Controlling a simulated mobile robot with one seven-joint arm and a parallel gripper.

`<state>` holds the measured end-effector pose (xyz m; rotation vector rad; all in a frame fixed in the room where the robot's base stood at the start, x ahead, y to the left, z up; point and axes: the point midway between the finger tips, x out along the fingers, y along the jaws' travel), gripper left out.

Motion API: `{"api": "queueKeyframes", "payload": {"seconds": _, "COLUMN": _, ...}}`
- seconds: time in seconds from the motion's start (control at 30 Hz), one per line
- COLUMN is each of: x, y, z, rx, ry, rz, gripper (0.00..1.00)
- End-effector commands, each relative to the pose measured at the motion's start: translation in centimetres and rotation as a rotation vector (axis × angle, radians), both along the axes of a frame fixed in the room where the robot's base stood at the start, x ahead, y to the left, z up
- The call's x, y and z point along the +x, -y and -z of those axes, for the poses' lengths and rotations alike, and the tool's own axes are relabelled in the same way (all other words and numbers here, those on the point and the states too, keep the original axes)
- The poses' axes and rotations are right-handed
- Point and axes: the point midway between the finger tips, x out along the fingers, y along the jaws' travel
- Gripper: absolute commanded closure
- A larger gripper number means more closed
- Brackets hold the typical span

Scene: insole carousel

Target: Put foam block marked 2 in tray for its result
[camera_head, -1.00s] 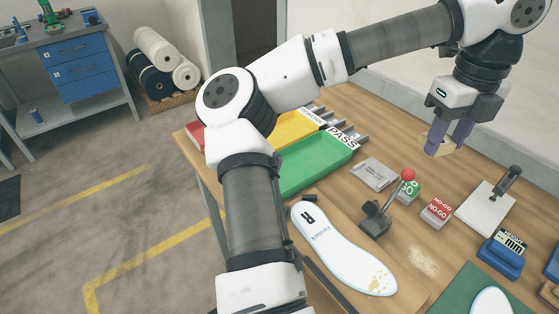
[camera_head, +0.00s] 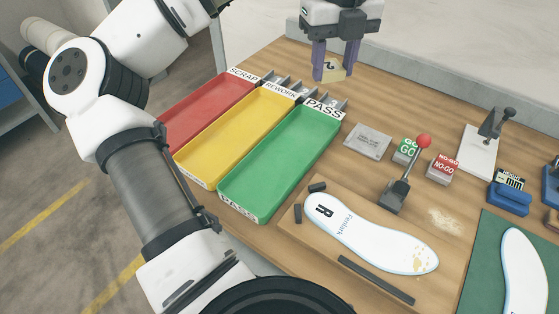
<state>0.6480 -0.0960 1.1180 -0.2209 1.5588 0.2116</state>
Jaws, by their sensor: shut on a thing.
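My gripper (camera_head: 332,68) is shut on the foam block marked 2 (camera_head: 331,69), a pale yellow block with a dark 2 on its face. It holds the block in the air near the back of the table, above and behind the PASS end of the trays. Three long trays lie side by side: a red SCRAP tray (camera_head: 207,110), a yellow REWORK tray (camera_head: 237,134) and a green PASS tray (camera_head: 281,161). All three look empty. My arm covers part of the red tray's near end.
Right of the green tray stand a grey plate (camera_head: 368,142), a green GO block (camera_head: 405,150), a red NO-GO block (camera_head: 442,168) and a red-knobbed lever (camera_head: 407,178). A white insole (camera_head: 370,232) lies in front. A blue height gauge (camera_head: 510,192) stands at right.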

Motion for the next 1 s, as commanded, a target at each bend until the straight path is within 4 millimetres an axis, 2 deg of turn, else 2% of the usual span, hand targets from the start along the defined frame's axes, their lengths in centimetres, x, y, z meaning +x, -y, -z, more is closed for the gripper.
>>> {"api": "queueKeyframes", "payload": {"seconds": 0.03, "x": -0.2, "y": -1.3, "z": 0.8, "rx": 0.002, "ry": 0.003, "rz": 0.073, "gripper": 0.85}}
{"api": "queueKeyframes", "payload": {"seconds": 0.3, "x": -2.0, "y": -6.7, "z": 1.6, "rx": 0.005, "ry": 0.004, "rz": 0.561, "gripper": 0.85}}
{"api": "queueKeyframes", "payload": {"seconds": 0.5, "x": -3.1, "y": -8.9, "z": 1.8, "rx": 0.005, "ry": 0.003, "rz": 0.807, "gripper": 0.85}}
{"api": "queueKeyframes", "payload": {"seconds": 0.67, "x": -3.5, "y": -9.5, "z": 2.1, "rx": 0.004, "ry": 0.000, "rz": 0.893, "gripper": 0.85}}
{"api": "queueKeyframes", "payload": {"seconds": 0.77, "x": -3.6, "y": -9.6, "z": 3.3, "rx": 0.004, "ry": -0.003, "rz": 0.907, "gripper": 0.85}}
{"api": "queueKeyframes", "payload": {"seconds": 1.0, "x": -3.6, "y": -9.6, "z": 9.5, "rx": 0.002, "ry": -0.003, "rz": 0.907, "gripper": 0.85}}
